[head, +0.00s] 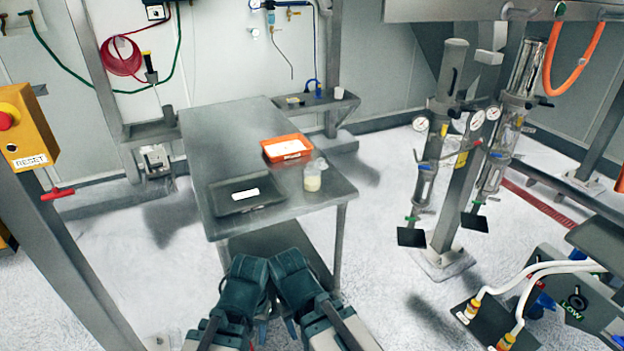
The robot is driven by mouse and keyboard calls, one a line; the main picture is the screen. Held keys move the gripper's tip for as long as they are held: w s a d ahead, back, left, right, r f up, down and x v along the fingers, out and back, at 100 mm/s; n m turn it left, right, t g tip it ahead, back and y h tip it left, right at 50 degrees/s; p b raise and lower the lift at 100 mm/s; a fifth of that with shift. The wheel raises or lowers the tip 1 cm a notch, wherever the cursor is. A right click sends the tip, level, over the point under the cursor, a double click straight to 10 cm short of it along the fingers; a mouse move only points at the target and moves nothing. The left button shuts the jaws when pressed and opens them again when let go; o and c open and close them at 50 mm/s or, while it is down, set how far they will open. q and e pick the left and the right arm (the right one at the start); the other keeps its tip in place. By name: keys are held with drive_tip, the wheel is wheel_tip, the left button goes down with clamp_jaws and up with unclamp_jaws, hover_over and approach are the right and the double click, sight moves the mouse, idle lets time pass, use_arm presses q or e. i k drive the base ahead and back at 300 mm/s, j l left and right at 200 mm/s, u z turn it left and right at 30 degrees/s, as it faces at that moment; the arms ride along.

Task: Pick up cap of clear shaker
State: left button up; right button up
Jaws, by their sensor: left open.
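The clear shaker (312,178) stands upright near the right edge of the grey table, with pale powder in its lower part. A clear, dome-like shape at its top (318,164) looks like the cap, but its outline is faint. My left gripper (243,296) is open at the bottom of the head view, in front of the table's near edge and well apart from the shaker. My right gripper (299,292) is beside it, also apart from the shaker; its fingers are mostly hidden.
An orange tray (286,148) with white contents lies just behind the shaker. A black tray (245,195) with a white label lies to its left. The far part of the table (225,130) is clear. A post with gauges and cylinders (455,190) stands right of the table.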

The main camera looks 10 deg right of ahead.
sight(322, 166)
drive_tip(key=i+j+u, duration=0.15)
drive_tip(key=i+j, duration=0.15)
drive_tip(key=i, duration=0.15)
drive_tip(key=i+j+u, duration=0.2)
drive_tip(key=i, duration=0.3)
